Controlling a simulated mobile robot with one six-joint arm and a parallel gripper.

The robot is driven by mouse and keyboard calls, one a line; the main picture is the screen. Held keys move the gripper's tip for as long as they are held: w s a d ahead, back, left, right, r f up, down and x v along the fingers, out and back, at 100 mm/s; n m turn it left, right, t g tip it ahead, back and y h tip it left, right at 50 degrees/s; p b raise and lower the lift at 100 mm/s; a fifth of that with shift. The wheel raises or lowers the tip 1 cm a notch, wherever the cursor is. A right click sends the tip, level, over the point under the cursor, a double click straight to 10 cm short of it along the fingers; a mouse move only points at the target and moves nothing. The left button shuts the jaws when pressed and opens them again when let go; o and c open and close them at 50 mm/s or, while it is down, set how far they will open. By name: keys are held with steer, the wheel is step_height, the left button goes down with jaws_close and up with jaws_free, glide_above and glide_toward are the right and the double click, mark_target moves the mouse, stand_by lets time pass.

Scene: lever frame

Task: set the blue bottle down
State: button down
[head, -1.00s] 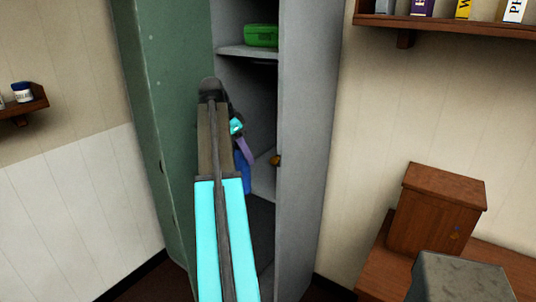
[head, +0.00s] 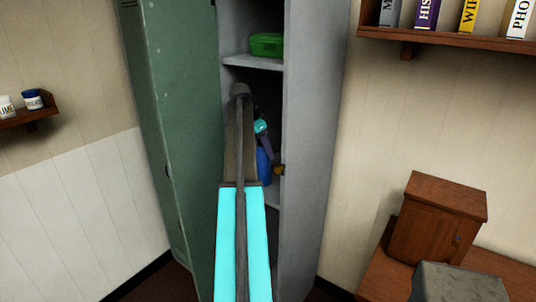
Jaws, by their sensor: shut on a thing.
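The blue bottle (head: 264,167) shows in the head view as a narrow blue strip beside my arm, inside the open locker. My arm hides much of it. My gripper (head: 266,148) is inside the locker just above the visible blue part. It is shut on the bottle, though its fingertips are mostly hidden. The bottle appears close to the locker's lower shelf (head: 274,198), but I cannot tell whether its base touches it.
A green box (head: 266,44) sits on the locker's upper shelf (head: 252,62). The green locker door (head: 180,130) is at left, the grey side (head: 308,150) at right. A brown cabinet (head: 436,218) stands at right. Wall shelves hold books (head: 466,14) and jars (head: 33,99).

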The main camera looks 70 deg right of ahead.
stand_by(0.3)
steer(key=shift+s+d+p, duration=0.1)
steer(key=shift+d+p, duration=0.25)
steer(key=shift+d, duration=0.4)
steer(key=shift+a+f+p, duration=0.1)
steer(key=shift+f+p, duration=0.65)
steer(key=shift+f, duration=1)
steer(key=c, duration=0.9)
jaws_free()
steer(key=shift+b+v, duration=1.65)
steer(key=shift+v, duration=4.35)
